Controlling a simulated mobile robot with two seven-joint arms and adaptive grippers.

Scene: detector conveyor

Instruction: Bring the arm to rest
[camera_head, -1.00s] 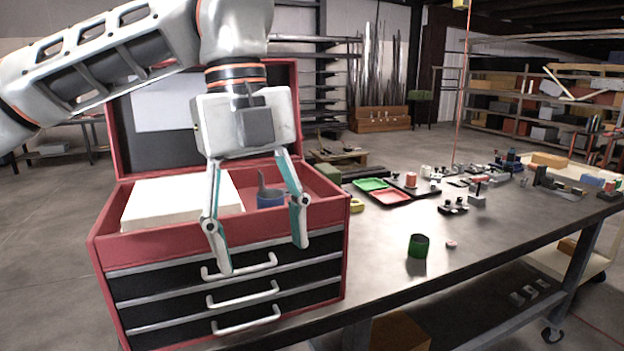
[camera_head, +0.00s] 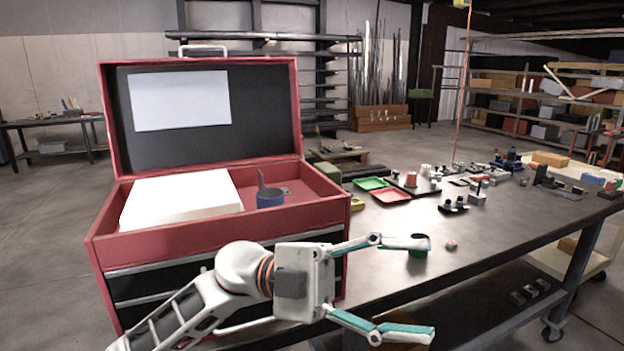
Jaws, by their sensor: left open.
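My left arm comes in from the bottom left, low in front of the red toolbox (camera_head: 200,243). My left gripper (camera_head: 430,288) is open and empty, its fingers spread and pointing right past the bench's front edge. The upper fingertip overlaps the green cup (camera_head: 418,253) in the picture; I cannot tell whether they touch. My right gripper is not in view.
The open toolbox holds a white block (camera_head: 180,197) and a blue cup (camera_head: 270,198). A small pink disc (camera_head: 451,244) lies on the bench (camera_head: 490,240). Green (camera_head: 370,184) and red (camera_head: 391,195) trays and several small parts stand farther back.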

